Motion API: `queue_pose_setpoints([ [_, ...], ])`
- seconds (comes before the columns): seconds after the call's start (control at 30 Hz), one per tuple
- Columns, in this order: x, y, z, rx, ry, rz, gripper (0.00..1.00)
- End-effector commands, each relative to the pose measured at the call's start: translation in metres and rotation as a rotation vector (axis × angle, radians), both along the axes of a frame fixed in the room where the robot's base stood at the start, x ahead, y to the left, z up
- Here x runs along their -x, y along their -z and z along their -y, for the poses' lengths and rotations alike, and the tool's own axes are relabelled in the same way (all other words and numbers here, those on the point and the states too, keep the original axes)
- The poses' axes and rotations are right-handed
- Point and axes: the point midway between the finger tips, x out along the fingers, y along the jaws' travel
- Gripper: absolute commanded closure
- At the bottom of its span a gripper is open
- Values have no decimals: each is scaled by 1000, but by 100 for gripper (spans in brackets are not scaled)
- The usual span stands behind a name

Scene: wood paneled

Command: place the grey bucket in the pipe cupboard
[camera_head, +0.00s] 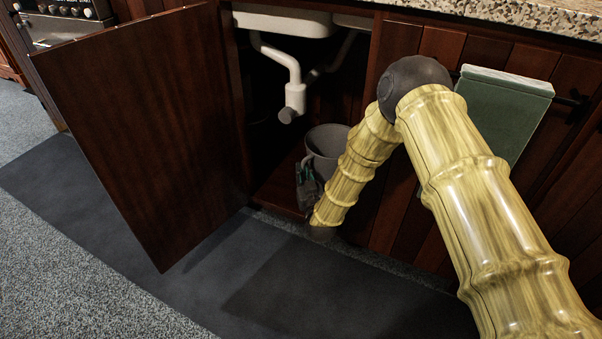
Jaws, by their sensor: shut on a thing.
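The grey bucket (327,139) stands about upright just inside the open pipe cupboard, below the white pipe. Its right side is hidden behind my arm. The pipe cupboard (277,187) has its door swung wide open to the left. My gripper (308,178) is at the bucket's near left side, low in the cupboard opening, and is shut on the bucket. The fingertips are dark and partly hidden. I cannot tell whether the bucket's base touches the cupboard floor.
The cupboard door (150,125) stands out over the dark mat (75,190). A white drain pipe (293,88) hangs from the sink above the bucket. A green towel (505,110) hangs on a rail at the right. The speckled worktop (520,15) runs above.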

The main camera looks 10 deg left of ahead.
Motion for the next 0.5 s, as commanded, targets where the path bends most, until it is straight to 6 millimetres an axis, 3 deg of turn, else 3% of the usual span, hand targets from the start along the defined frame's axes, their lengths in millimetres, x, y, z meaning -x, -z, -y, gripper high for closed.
queue_pose_setpoints([
  [0.2, 1, -2, 1, -3, 2, 2, 100],
  [0.5, 1, 19, -1, -4, 0, 3, 100],
])
